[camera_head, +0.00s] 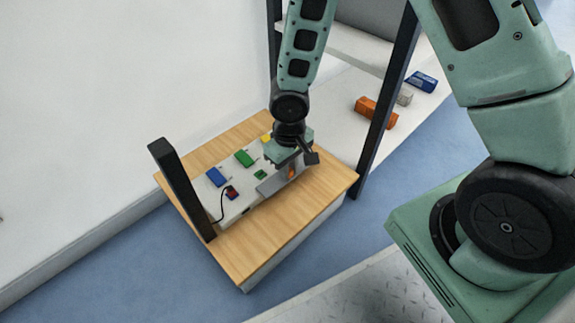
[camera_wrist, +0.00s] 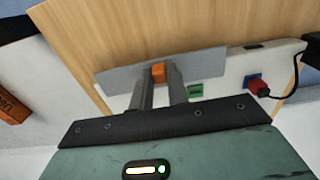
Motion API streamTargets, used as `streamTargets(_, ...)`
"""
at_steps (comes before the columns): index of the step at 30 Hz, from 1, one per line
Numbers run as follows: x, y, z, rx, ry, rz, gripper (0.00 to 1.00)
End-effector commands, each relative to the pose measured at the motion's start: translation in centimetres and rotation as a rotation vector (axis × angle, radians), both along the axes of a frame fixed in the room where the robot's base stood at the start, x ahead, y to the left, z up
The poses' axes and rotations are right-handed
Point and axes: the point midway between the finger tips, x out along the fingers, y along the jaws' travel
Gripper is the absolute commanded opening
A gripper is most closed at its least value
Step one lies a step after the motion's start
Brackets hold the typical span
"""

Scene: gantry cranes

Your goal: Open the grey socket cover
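The grey socket cover (camera_wrist: 205,66) is a flat grey plate with an orange knob (camera_wrist: 158,72) on it. In the head view the cover (camera_head: 268,187) lies at the right part of the white panel, partly hidden by my gripper. My gripper (camera_head: 290,174) is over it, with the orange knob between its fingers. In the wrist view the two fingers of my gripper (camera_wrist: 160,80) sit close on both sides of the knob and look shut on it. What lies under the cover is hidden.
The white panel (camera_head: 232,209) on the wooden table (camera_head: 290,228) carries blue (camera_head: 216,176), green (camera_head: 244,158) and yellow pieces, and a red plug (camera_head: 231,192) with a black cable. A dark post (camera_head: 180,188) rises at the left, and a dark frame leg (camera_head: 384,105) stands at the right.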

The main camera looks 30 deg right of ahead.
Motion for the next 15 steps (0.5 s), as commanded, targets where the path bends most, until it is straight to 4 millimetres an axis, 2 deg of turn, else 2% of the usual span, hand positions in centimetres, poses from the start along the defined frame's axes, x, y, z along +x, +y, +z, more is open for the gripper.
streamTargets(1,0.0,0.0,0.0,-0.001,0.001,-0.001,0.30)
streamTargets(2,0.0,0.0,0.0,-0.001,0.001,-0.001,0.38)
streamTargets(11,0.0,0.0,0.1,0.000,0.000,0.000,0.38)
streamTargets(15,0.0,0.0,1.4,-0.001,0.000,0.001,0.38)
